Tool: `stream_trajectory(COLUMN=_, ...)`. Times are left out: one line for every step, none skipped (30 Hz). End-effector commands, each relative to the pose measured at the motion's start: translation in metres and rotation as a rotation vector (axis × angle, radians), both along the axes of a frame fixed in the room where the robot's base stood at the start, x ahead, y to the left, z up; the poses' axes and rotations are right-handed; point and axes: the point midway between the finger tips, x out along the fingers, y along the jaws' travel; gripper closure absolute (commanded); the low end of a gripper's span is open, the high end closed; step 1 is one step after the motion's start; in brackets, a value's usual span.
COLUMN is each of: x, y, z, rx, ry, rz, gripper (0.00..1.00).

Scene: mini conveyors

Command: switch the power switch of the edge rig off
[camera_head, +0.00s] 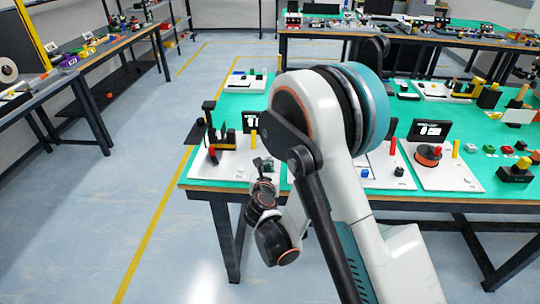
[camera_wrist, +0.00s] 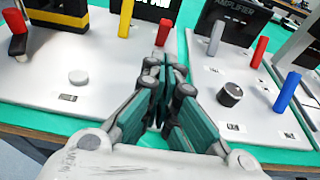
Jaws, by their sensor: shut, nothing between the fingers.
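My gripper (camera_wrist: 165,72) is shut and empty. In the head view my gripper (camera_head: 262,165) hangs at the near edge of the green table, beside the leftmost white board (camera_head: 205,173).
In the wrist view a second board holds a black amplifier box (camera_wrist: 236,22), a black knob (camera_wrist: 230,94), a grey post (camera_wrist: 215,38), a red post (camera_wrist: 259,52) and a blue post (camera_wrist: 288,90). In the head view my arm hides the table's middle. The floor (camera_head: 90,220) at left is clear.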

Motion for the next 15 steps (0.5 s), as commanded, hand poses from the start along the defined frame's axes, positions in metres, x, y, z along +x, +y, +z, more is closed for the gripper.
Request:
stream_trajectory(x=0.0, y=0.0, z=0.0, rx=0.001, ry=0.0, rz=0.0, gripper=1.0)
stream_trajectory(x=0.0, y=0.0, z=0.0, rx=0.001, ry=0.0, rz=0.0, gripper=1.0)
stream_trajectory(x=0.0, y=0.0, z=0.0, rx=0.001, ry=0.0, rz=0.0, gripper=1.0)
stream_trajectory(x=0.0, y=0.0, z=0.0, rx=0.002, ry=0.0, rz=-0.001, gripper=1.0)
stream_trajectory(x=0.0, y=0.0, z=0.0, rx=0.002, ry=0.0, rz=-0.001, gripper=1.0)
stream_trajectory(x=0.002, y=0.0, z=0.0, rx=0.002, ry=0.0, rz=-0.001, gripper=1.0)
stream_trajectory(x=0.003, y=0.0, z=0.0, rx=0.002, ry=0.0, rz=-0.001, gripper=1.0)
stream_trajectory(x=0.005, y=0.0, z=-0.001, rx=0.003, ry=0.0, rz=-0.002, gripper=1.0)
stream_trajectory(x=0.008, y=-0.001, z=-0.002, rx=0.003, ry=0.001, rz=-0.002, gripper=1.0)
stream_trajectory(x=0.012, y=-0.001, z=-0.003, rx=0.002, ry=0.001, rz=-0.003, gripper=1.0)
stream_trajectory(x=0.015, y=-0.001, z=-0.004, rx=0.002, ry=0.001, rz=-0.003, gripper=1.0)
stream_trajectory(x=0.021, y=-0.001, z=-0.006, rx=0.002, ry=0.001, rz=-0.003, gripper=1.0)
stream_trajectory(x=0.026, y=-0.002, z=-0.007, rx=0.002, ry=0.0, rz=-0.003, gripper=1.0)
stream_trajectory(x=0.031, y=-0.002, z=-0.009, rx=0.003, ry=0.0, rz=-0.003, gripper=1.0)
stream_trajectory(x=0.038, y=-0.002, z=-0.012, rx=0.003, ry=0.0, rz=-0.003, gripper=1.0)
